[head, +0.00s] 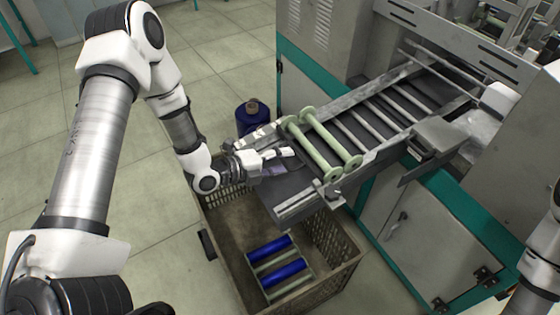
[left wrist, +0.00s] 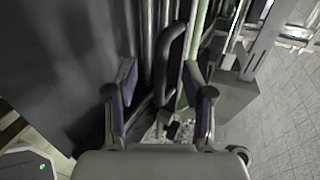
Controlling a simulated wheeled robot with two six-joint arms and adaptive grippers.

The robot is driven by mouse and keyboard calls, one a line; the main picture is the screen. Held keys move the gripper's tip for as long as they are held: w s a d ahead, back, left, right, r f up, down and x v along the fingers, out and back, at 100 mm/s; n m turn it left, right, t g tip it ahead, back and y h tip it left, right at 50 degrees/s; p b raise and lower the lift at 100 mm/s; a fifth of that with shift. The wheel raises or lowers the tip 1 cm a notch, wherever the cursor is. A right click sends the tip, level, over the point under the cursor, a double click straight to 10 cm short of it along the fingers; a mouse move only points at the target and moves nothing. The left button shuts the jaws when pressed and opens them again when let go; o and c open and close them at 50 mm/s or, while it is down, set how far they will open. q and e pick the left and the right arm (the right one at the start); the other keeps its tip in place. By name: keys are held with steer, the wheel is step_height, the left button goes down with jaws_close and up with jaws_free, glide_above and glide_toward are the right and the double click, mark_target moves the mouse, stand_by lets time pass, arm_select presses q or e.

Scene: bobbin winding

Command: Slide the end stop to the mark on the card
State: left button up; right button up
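My left gripper (head: 281,161) is over the near end of the roller conveyor (head: 355,128), beside the green bobbins lying there. In the left wrist view its two fingers (left wrist: 160,88) stand apart. A dark, rounded bar like a handle (left wrist: 171,62) rises between them, closer to the right finger; I cannot tell whether it touches. It may be the end stop, but I cannot be sure. A small patterned light patch (left wrist: 152,132) shows below it, too small to identify as the card or its mark. My right gripper is outside the views; only part of the right arm shows.
Two empty green bobbins (head: 328,141) lie across the conveyor's near end. A brown crate (head: 232,243) below holds blue-wound bobbins (head: 272,248).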

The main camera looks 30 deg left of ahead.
arm_select(q)
jaws_close()
steer(key=shift+s, duration=0.1)
steer(key=shift+s+a+f+p, duration=0.25)
steer(key=shift+s+a+p, duration=0.45)
steer(key=shift+s, duration=0.35)
steer(key=shift+s+a+f+p, duration=0.2)
steer(key=shift+s+a+p, duration=0.4)
steer(key=shift+s+a, duration=0.3)
steer(key=shift+s+a+f, duration=0.15)
steer(key=shift+s+f, duration=0.05)
steer(key=shift+s, duration=0.25)
steer(key=o, duration=0.7)
jaws_free()
steer(key=shift+w, duration=0.1)
steer(key=shift+o, duration=0.2)
steer(key=shift+r, duration=0.1)
